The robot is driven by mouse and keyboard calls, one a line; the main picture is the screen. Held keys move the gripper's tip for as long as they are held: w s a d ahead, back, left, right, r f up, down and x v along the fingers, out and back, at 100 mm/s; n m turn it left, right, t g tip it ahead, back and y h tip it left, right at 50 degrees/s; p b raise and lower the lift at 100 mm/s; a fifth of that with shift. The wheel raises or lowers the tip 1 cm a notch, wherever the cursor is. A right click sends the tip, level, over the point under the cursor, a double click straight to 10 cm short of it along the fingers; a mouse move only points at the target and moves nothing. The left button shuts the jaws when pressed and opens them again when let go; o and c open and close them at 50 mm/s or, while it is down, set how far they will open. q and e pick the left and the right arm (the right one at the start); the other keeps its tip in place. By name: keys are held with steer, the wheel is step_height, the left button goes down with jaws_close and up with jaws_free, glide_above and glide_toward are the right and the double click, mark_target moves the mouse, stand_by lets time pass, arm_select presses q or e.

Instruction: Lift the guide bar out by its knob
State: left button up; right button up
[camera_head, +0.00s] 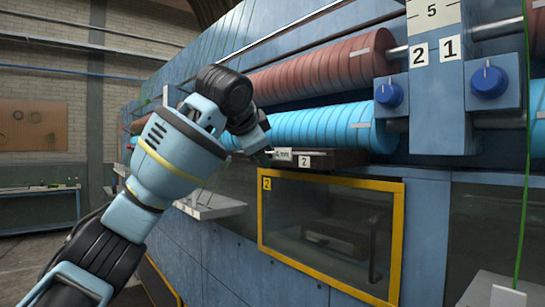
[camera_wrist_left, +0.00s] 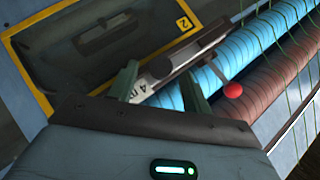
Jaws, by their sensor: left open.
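The guide bar (camera_head: 330,158) is a dark bar under the blue roller, with white labels reading "4 mm" and "2" at its left end. In the left wrist view the labelled bar (camera_wrist_left: 180,54) runs up and right, its labelled end appearing between my fingers. A red ball knob (camera_wrist_left: 233,90) on a thin rod shows just right of the right finger, outside the jaws. The knob is hidden in the head view. My left gripper (camera_wrist_left: 160,74) is open and empty; it also shows beside the bar's left end in the head view (camera_head: 266,146). My right gripper is not in view.
Blue ribbed rollers (camera_head: 310,127) and red ribbed rollers (camera_head: 325,68) run above the bar. A yellow-framed window (camera_head: 330,181) marked 2 lies below. Blue dials (camera_head: 489,82) sit at the right. A small light shelf (camera_head: 212,207) is behind my arm.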

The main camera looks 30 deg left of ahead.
arm_select(q)
steer(key=shift+w+f, duration=0.15)
steer(key=shift+w, duration=0.2)
steer(key=shift+s, duration=0.1)
jaws_close()
steer(key=shift+r, duration=0.2)
steer(key=s+a+r, duration=0.2)
steer(key=s, duration=0.5)
steer(key=s+a+r, duration=0.1)
steer(key=s+r, duration=0.1)
steer(key=s, duration=0.6)
steer(key=shift+s+a+r, duration=0.3)
steer(key=shift+a+r, duration=0.05)
